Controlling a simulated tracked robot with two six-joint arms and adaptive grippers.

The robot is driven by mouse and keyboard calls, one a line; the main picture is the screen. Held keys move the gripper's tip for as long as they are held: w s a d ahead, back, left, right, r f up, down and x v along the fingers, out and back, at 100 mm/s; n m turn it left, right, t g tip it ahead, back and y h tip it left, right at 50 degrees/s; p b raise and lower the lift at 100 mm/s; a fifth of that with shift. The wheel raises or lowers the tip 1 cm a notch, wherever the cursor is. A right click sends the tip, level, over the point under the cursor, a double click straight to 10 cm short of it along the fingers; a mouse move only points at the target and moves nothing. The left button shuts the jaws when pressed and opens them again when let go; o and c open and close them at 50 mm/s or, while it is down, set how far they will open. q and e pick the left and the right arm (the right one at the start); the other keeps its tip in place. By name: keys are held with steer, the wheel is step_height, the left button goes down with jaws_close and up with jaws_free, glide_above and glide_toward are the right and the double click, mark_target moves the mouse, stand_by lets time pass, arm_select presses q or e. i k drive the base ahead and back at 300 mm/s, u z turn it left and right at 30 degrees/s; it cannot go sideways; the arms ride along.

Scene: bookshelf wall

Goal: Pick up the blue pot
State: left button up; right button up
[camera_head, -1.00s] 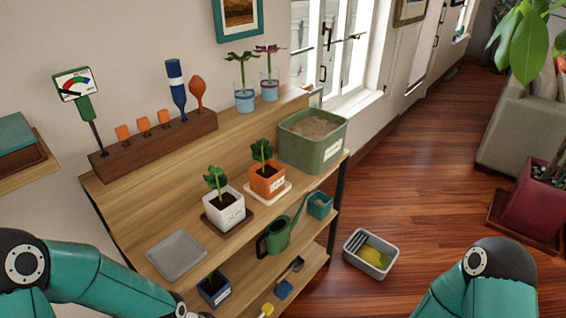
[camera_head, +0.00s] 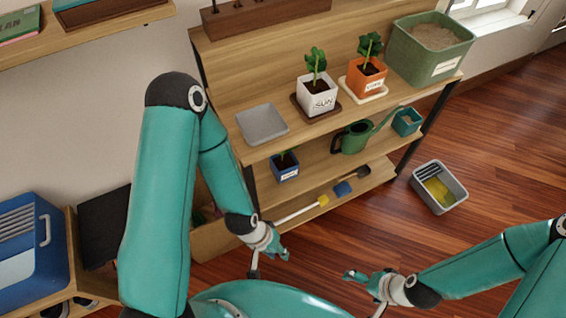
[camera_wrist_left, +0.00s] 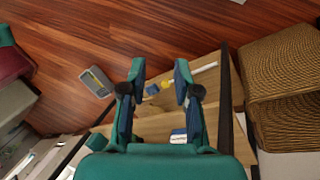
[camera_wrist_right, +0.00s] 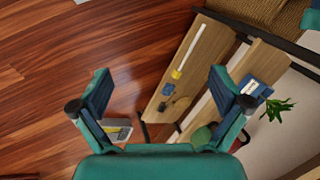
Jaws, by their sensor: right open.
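The blue pot (camera_head: 285,172) stands on the middle shelf at its left part, with a small green plant in it and a pale label on its front. In the right wrist view the blue pot (camera_wrist_right: 254,88) shows at the right, partly behind a finger. In the left wrist view a blue and white bit (camera_wrist_left: 178,136) low between the fingers may be the pot. My left gripper (camera_head: 283,252) is in front of the shelves, lower than the pot and apart from it; its fingers are spread and empty (camera_wrist_left: 157,75). My right gripper (camera_head: 350,274) is open and empty, further right, away from the pot (camera_wrist_right: 160,80).
A grey tray (camera_head: 262,124), a white pot (camera_head: 317,98) and an orange pot (camera_head: 364,84) stand on the top shelf. A green watering can (camera_head: 352,138) is right of the blue pot. Tools (camera_head: 342,188) lie on the bottom shelf. A grey bin (camera_head: 455,192) stands on the floor.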

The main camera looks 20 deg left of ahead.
mark_target(284, 165)
steer(key=u, duration=0.85)
steer(key=k, duration=1.15)
steer(key=z, duration=0.95)
steer(key=i, duration=1)
steer(key=u, duration=0.1)
